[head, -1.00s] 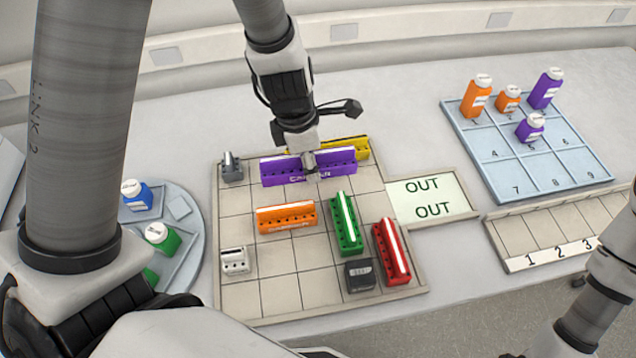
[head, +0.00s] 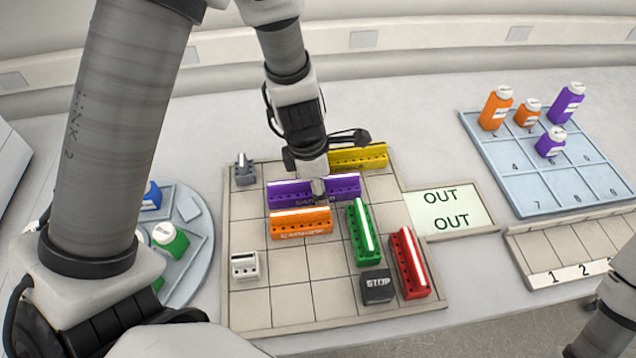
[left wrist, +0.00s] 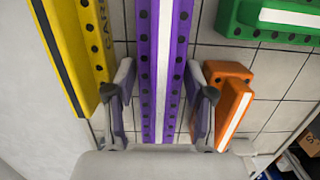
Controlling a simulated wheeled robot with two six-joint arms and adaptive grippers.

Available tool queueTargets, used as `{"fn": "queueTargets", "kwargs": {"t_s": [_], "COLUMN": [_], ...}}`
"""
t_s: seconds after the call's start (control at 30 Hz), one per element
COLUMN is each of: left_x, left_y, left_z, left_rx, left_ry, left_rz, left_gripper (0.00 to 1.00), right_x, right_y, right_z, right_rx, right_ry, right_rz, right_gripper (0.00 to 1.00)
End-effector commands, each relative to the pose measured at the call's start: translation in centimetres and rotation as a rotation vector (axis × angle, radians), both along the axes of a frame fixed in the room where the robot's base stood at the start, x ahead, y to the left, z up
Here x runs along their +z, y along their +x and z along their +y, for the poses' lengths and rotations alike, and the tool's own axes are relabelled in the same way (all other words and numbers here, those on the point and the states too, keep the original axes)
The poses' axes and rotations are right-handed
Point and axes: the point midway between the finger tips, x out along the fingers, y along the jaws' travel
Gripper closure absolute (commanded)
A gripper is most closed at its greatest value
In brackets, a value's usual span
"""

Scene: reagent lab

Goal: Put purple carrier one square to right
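The purple carrier (head: 342,187) is a long block lying left to right in the board's second row, behind the orange carrier. In the left wrist view, the purple carrier (left wrist: 165,60) runs lengthwise between the two fingers. My left gripper (head: 317,187) is over its middle, pointing down. In the wrist view, the left gripper (left wrist: 163,95) straddles the carrier, with a narrow gap on each side, so it looks open. The fingertips are partly hidden in the head view. My right gripper is out of view; only part of that arm shows at the lower right.
Orange carrier (head: 300,223) lies close in front, yellow carrier (head: 358,157) behind. Green (head: 362,232) and red (head: 409,263) carriers stand to the right with a black STOP block (head: 377,287). Grey (head: 244,172) and white (head: 244,266) blocks sit left. Squares right of purple look free.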

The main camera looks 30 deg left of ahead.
Motion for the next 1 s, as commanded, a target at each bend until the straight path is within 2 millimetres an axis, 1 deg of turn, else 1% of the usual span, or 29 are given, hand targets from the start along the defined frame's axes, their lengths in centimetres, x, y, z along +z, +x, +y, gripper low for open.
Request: {"fn": "queueTargets", "kwargs": {"t_s": [0.07,0.17,0.3,0.4,0.5,0.6,0.7,1.0], "left_x": [0.5,2.1,5.7,8.4,10.4,11.7,12.2,12.2], "left_y": [0.0,-0.1,-0.3,-0.6,-0.8,-1.0,-1.0,-1.1], "left_z": [0.0,0.1,0.5,0.8,1.1,1.3,1.4,1.4], "left_rx": [0.000,0.000,0.000,0.000,0.000,0.000,0.000,0.000], "left_ry": [-0.001,-0.002,-0.002,-0.002,0.000,-0.002,0.000,0.000], "left_rz": [-0.001,-0.001,-0.003,-0.003,-0.003,-0.002,-0.001,0.000], "left_gripper": [0.46,0.46,0.46,0.46,0.46,0.46,0.46,0.46], "right_x": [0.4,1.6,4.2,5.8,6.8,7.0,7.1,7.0], "right_y": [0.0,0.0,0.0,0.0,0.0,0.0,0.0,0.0], "right_z": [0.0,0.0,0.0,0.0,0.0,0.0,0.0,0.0], "right_rx": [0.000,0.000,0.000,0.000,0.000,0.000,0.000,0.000], "right_ry": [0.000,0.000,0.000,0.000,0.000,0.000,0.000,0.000], "right_rz": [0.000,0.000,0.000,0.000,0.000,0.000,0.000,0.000], "right_gripper": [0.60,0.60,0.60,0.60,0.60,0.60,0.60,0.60]}}
